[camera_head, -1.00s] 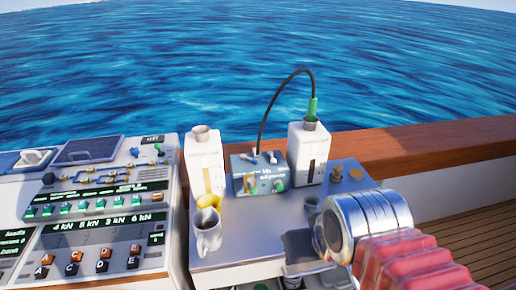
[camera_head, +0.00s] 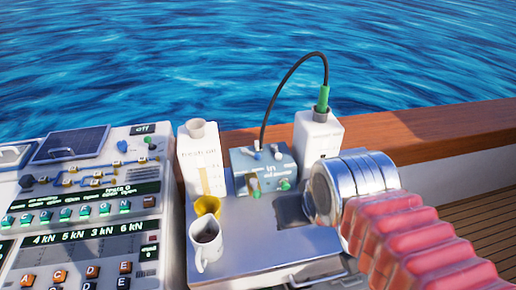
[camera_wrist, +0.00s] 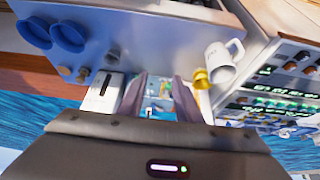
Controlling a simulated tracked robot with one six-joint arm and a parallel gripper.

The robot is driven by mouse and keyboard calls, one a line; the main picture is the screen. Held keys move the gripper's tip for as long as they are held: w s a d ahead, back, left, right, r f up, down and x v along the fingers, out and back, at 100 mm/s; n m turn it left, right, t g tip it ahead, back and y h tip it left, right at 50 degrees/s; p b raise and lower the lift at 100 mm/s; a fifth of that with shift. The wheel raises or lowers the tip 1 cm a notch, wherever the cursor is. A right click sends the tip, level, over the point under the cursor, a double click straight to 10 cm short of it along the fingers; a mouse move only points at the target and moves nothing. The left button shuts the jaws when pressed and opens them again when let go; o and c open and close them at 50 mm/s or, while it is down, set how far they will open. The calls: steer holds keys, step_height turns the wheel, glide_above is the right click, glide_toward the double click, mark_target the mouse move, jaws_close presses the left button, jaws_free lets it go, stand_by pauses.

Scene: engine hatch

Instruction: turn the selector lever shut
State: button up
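The blue-grey selector box (camera_head: 264,160) stands at the back of the grey bench, between two white containers, with lettering including "in" on its face. A small brass-coloured lever (camera_head: 253,186) shows on its front; its exact setting is too small to tell. A green knob (camera_head: 285,184) sits right of it. My gripper (camera_head: 293,210) is in front of the box, to its lower right, its fingers largely hidden by my wrist. In the wrist view my gripper (camera_wrist: 162,95) has its two fingers apart, with the box (camera_wrist: 159,91) showing between them, apparently beyond the tips.
A white mug (camera_head: 208,245) and a yellow cup (camera_head: 207,206) stand left of my gripper. The left white container (camera_head: 202,165) and right white container (camera_head: 318,140) flank the box. A black cable (camera_head: 284,85) arches above it. A control console (camera_head: 90,210) is at left.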

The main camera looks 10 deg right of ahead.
steer(key=shift+o, duration=0.5)
steer(key=shift+o, duration=0.5)
steer(key=shift+w+r, duration=0.1)
steer(key=w+r+n+g, duration=0.1)
steer(key=w+r, duration=0.3)
steer(key=w, duration=0.5)
steer(key=w+r+n+g, duration=0.1)
steer(key=w+r+g, duration=0.15)
steer(key=w, duration=0.65)
steer(key=w+f+n+g, duration=0.1)
steer(key=w+f, duration=0.2)
steer(key=w, duration=0.6)
steer(key=w+f+n+g, duration=0.1)
steer(key=w+f, duration=0.2)
steer(key=w, duration=0.7)
steer(key=shift+a+f+n, duration=0.25)
steer(key=shift+f+n, duration=0.05)
steer(key=shift+f, duration=0.05)
steer(key=shift+f, duration=0.15)
